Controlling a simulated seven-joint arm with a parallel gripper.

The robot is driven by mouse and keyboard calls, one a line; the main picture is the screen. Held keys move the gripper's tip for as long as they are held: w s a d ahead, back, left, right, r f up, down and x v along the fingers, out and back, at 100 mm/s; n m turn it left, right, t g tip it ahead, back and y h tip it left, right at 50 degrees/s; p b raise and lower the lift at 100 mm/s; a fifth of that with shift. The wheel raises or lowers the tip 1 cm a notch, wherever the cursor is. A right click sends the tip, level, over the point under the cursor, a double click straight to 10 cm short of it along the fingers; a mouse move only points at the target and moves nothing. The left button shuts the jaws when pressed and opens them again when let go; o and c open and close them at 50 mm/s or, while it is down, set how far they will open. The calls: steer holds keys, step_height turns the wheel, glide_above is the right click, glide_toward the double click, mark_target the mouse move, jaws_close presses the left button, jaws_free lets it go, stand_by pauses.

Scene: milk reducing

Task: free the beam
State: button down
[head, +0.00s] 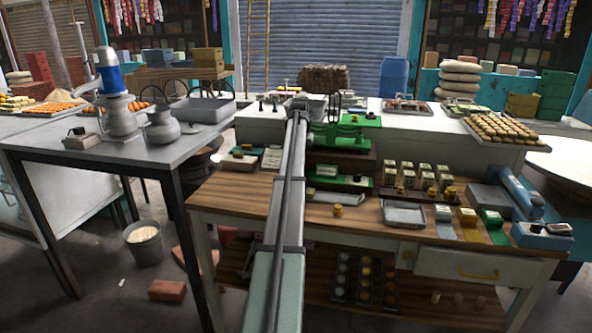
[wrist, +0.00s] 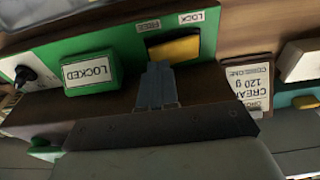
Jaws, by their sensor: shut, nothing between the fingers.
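The yellow block is nearer the LOCK label. A green block with a white sign reading LOCKED (wrist: 88,70) is on the left of the panel. My gripper (wrist: 158,70) is shut and empty, its tips at the near edge of the yellow block; I cannot tell if they touch. In the head view the green balance (head: 345,134) stands on the bench, partly behind my arm. The gripper tips are hidden there.
A card reading CREAM 120 g (wrist: 247,85) is right of my gripper. A black knob (wrist: 22,76) is at the far left. On the wooden bench (head: 235,192) are a metal tray (head: 404,213), brass weights and small cartons (head: 408,172).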

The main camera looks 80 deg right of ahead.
steer(key=shift+f, duration=0.9)
stand_by(0.6)
steer(key=shift+r, duration=3.55)
